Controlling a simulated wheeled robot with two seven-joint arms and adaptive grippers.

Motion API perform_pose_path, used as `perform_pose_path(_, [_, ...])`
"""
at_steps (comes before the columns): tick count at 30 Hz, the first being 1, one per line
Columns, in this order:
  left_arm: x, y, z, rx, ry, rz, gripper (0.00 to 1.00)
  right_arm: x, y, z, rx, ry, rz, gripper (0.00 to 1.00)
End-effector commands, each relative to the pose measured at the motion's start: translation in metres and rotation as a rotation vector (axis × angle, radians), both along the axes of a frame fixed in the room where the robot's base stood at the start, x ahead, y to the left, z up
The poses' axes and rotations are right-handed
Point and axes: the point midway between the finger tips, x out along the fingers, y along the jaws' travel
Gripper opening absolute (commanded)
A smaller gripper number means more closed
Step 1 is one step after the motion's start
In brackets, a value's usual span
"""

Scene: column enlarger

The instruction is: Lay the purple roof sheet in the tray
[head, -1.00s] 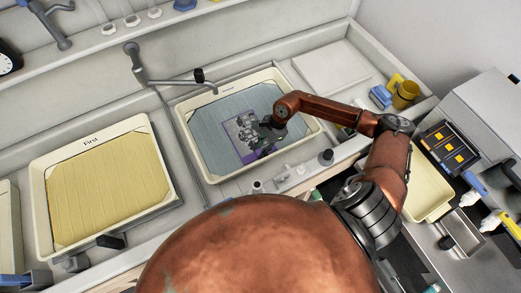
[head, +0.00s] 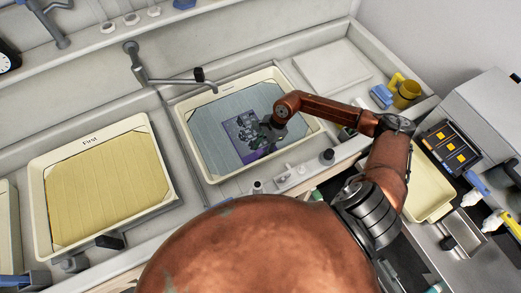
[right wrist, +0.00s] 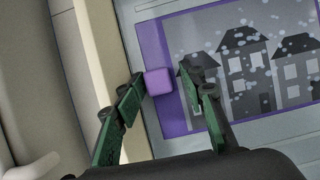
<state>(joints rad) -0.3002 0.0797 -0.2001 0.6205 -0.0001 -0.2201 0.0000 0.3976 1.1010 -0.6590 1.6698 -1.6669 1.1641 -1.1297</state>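The purple roof sheet (head: 237,131) lies in the middle tray (head: 188,146), on its blue-grey bottom. It has a purple border and a grey picture of houses, seen closer in the right wrist view (right wrist: 240,70). A small raised purple tab (right wrist: 159,81) stands on its border. My right gripper (head: 266,144) reaches down over the sheet's right part. In the right wrist view its green fingers (right wrist: 161,80) stand apart on either side of the tab, with a slight gap on the right. The arm hides part of the sheet. My left gripper is not in view.
A tray marked First (head: 88,142) with a yellow bottom stands to the left. A tap (head: 165,82) reaches over the middle tray's back edge. A yellow mug (head: 405,94) and blue block (head: 381,96) are at the back right. A flat pale board (head: 330,68) lies behind.

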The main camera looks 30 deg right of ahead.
Motion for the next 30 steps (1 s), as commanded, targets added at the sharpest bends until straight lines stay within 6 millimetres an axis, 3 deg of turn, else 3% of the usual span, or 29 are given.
perform_pose_path(14, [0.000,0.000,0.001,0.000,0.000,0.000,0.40,-0.004,0.000,-0.001,0.000,0.011,0.003,0.41])
perform_pose_path(30, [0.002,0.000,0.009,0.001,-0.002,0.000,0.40,-0.004,-0.008,0.018,-0.002,0.008,0.003,0.41])
